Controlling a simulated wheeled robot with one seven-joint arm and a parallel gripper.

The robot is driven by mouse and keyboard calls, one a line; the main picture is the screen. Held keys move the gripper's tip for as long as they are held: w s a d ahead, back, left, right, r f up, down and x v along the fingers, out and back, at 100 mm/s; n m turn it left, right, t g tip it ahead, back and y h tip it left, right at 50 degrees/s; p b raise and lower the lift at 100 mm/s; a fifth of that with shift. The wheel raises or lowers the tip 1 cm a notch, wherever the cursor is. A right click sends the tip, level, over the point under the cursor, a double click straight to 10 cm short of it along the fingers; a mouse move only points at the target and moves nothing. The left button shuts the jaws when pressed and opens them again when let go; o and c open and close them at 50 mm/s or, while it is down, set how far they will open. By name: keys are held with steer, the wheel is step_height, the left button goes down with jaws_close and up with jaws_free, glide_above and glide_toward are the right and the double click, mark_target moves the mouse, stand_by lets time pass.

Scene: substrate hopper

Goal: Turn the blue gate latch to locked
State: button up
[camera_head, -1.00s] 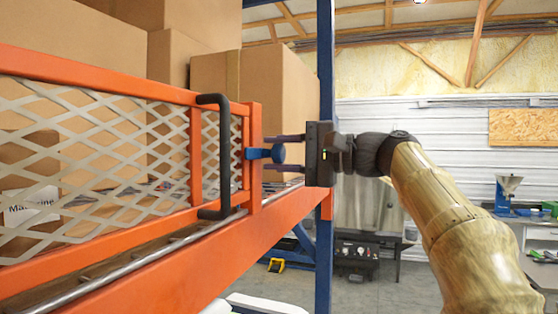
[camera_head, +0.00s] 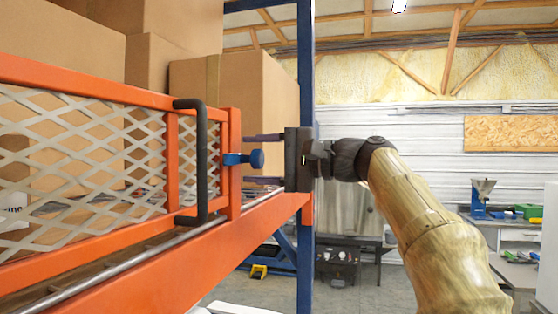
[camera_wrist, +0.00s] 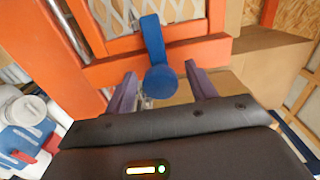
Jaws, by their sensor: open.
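The blue gate latch (camera_head: 244,159) sticks out from the orange end post of the mesh gate (camera_head: 234,190), a short bar ending in a round knob. In the wrist view the blue latch (camera_wrist: 155,50) shows its bar against the orange frame and its knob nearest me. My gripper (camera_head: 266,160) is open, its two purple fingers one above the other, pointing left at the latch. In the wrist view the fingers of my gripper (camera_wrist: 163,85) stand on either side of the knob with gaps, apart from it.
A black handle (camera_head: 203,160) stands on the gate left of the latch. A blue upright (camera_head: 306,60) rises behind my gripper. Cardboard boxes (camera_head: 240,85) fill the rack behind the gate. An orange beam (camera_head: 180,265) runs below.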

steer(key=b+v, duration=0.2)
steer(key=v, duration=1.5)
steer(key=shift+d+b, duration=0.15)
steer(key=shift+b, duration=0.2)
steer(key=w+a+f+m+t+h, duration=0.15)
steer(key=w+f+m+h, duration=0.3)
steer(key=w+f, duration=0.65)
step_height(320, 180, down, 19)
steer(key=s+m+h, duration=0.1)
steer(key=h, duration=0.4)
steer(key=s+f+n+g+h, duration=0.2)
steer(key=s+f+n+h, duration=0.1)
steer(key=s+f, duration=0.8)
steer(key=s+f+n+g+h, duration=0.3)
steer(key=s+f+n, duration=0.3)
steer(key=s+f, duration=0.6)
step_height(320, 180, down, 7)
steer(key=shift+d+f+h, duration=0.1)
steer(key=shift+d+h, duration=0.35)
steer(key=shift+h, duration=0.3)
